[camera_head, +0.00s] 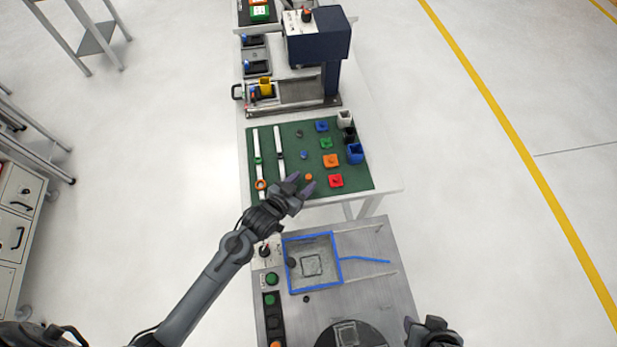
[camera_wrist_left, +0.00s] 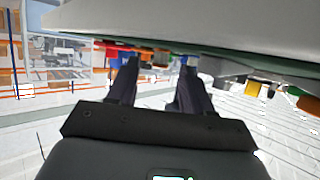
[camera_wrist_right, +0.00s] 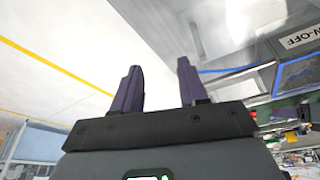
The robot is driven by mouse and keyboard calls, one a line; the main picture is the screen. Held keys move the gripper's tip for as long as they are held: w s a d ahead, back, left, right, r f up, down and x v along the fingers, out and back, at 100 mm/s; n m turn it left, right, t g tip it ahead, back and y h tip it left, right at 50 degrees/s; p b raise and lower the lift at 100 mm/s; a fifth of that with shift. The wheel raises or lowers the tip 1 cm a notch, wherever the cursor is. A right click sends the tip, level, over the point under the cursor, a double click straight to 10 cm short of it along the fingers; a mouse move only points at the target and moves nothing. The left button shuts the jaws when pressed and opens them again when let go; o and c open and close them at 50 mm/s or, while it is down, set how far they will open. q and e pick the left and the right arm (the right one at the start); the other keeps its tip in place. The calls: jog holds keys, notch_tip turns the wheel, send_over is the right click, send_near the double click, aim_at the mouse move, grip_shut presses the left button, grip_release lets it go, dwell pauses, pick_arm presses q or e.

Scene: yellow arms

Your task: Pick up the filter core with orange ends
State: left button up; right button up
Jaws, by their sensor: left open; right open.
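A small round orange piece (camera_head: 308,177), which looks like the orange-ended filter core, stands on the green mat (camera_head: 354,183); only its orange top shows clearly. My left gripper (camera_head: 303,183) is open and empty, and its fingertips show right beside that piece in the head view; whether they touch it I cannot tell. In the left wrist view the left gripper (camera_wrist_left: 157,75) has orange and blue pieces beyond its fingers. My right gripper (camera_wrist_right: 157,82) is open and empty in the right wrist view, away from the mat; in the head view only part of it shows at the bottom edge.
A blue piece (camera_head: 304,155) and a dark piece (camera_head: 299,133) stand in line behind. Red (camera_head: 336,181), orange (camera_head: 330,160), green and blue blocks stand to the right, near a blue cup (camera_head: 355,153). White strips lie left. A metal bench (camera_head: 385,245) is in front.

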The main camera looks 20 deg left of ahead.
aim_at(309, 178)
pick_arm(q)
jog(key=shift+x, duration=1.15)
jog(key=shift+c, duration=0.4)
grip_shut()
